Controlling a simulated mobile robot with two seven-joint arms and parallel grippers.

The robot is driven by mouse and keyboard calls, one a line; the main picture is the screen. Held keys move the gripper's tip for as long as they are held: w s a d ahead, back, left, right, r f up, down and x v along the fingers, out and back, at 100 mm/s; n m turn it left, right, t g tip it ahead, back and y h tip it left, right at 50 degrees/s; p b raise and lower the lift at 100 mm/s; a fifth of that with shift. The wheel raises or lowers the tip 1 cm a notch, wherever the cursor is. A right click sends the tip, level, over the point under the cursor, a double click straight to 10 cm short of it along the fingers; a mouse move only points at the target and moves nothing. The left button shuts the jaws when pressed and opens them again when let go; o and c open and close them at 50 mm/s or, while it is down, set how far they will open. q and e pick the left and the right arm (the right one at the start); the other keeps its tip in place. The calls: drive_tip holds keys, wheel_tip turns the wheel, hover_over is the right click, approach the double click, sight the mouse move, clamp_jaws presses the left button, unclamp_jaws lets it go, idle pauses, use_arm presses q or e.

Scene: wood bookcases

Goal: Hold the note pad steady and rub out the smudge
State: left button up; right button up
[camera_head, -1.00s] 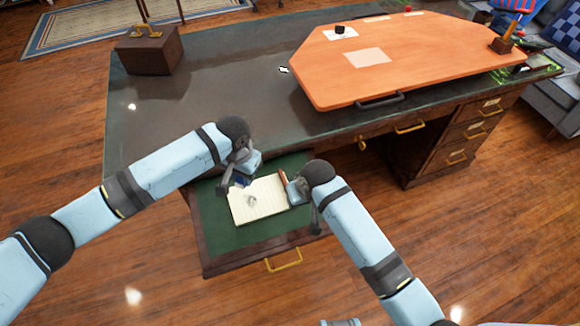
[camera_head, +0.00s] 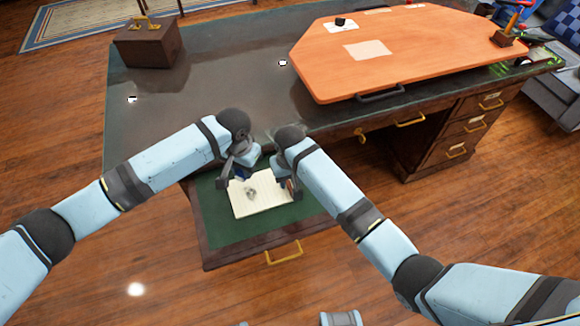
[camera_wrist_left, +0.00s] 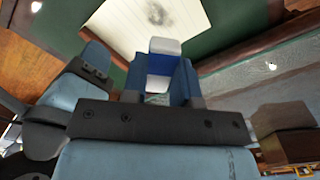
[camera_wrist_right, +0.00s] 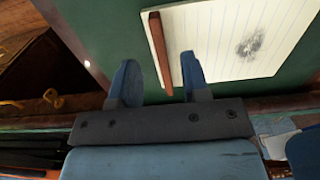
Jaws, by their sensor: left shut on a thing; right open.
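The cream lined note pad (camera_head: 268,195) lies on the green surface, with a grey smudge (camera_head: 251,193) on its page. In the right wrist view the smudge (camera_wrist_right: 250,44) is a dark scribbled patch. A red-brown strip (camera_wrist_right: 158,48) runs along one edge of the pad. My left gripper (camera_head: 232,178) is at the pad's far left corner, shut on a blue-and-white eraser (camera_wrist_left: 160,65); whether the eraser touches the page cannot be told. My right gripper (camera_wrist_right: 158,72) is open at the pad's right edge, the strip appearing between its fingers.
The green-lined pull-out (camera_head: 228,230) with a brass handle (camera_head: 284,253) juts from the dark desk (camera_head: 200,90). An orange board (camera_head: 430,60) lies on the desk at right, and a brown case (camera_head: 148,45) stands far left. Open floor lies in front.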

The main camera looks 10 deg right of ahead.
sight(290, 186)
drive_tip(key=shift+f, duration=1.9)
clamp_jaws()
